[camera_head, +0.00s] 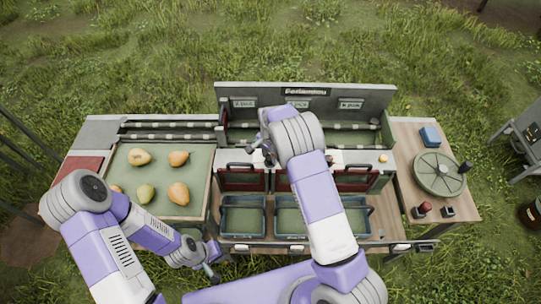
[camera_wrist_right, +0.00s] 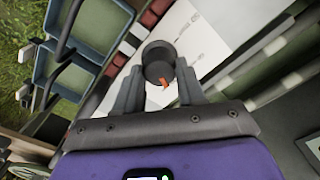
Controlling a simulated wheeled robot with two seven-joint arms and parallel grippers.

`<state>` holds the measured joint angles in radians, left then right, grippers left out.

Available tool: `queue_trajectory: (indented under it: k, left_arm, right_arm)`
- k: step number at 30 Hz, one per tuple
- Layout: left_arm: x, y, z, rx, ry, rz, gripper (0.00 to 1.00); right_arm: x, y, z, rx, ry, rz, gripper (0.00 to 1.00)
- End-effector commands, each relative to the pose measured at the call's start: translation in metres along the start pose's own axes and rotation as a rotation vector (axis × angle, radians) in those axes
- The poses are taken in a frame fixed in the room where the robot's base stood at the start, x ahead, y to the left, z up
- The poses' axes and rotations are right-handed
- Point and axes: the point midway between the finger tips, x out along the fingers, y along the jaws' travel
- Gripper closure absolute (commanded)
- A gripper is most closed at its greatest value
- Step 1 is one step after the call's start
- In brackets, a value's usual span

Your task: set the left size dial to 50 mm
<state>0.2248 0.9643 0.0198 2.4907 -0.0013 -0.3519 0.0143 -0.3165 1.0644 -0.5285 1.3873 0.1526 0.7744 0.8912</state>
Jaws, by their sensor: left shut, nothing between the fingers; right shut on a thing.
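A black round size dial (camera_wrist_right: 158,66) with an orange pointer shows in the right wrist view, on a white panel (camera_wrist_right: 205,45) with small markings I cannot read. My right gripper (camera_wrist_right: 157,82) is shut on this dial, one finger on each side. In the head view my right gripper (camera_head: 264,146) is over the left part of the sorting machine (camera_head: 300,96), and my arm hides the dial there. My left gripper (camera_head: 211,271) is shut and empty, low in front of the machine, left of the bins.
A green tray (camera_head: 160,166) with several pears stands at the left. Blue-grey bins (camera_head: 243,235) sit along the machine's front, below dark red flaps (camera_head: 240,180). At the right, a wooden table (camera_head: 405,140) carries a round green turntable (camera_head: 438,172) and a blue box (camera_head: 430,136).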

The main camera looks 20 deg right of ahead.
Motion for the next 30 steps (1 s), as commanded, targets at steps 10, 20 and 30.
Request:
queue_trajectory:
  k: [10, 20, 30]
  left_arm:
    - [0.016, -0.006, -0.001, 0.000, 0.000, 0.000, 1.00]
    - [0.028, -0.010, -0.001, 0.000, 0.000, 0.000, 1.00]
    - [0.037, -0.014, -0.002, 0.000, 0.000, 0.000, 1.00]
  right_arm:
    - [0.001, -0.001, 0.000, -0.291, -0.001, -0.003, 0.91]
    - [0.000, -0.002, 0.000, -0.606, 0.000, -0.003, 0.91]
    - [0.000, -0.002, 0.001, -0.930, 0.001, -0.003, 0.91]
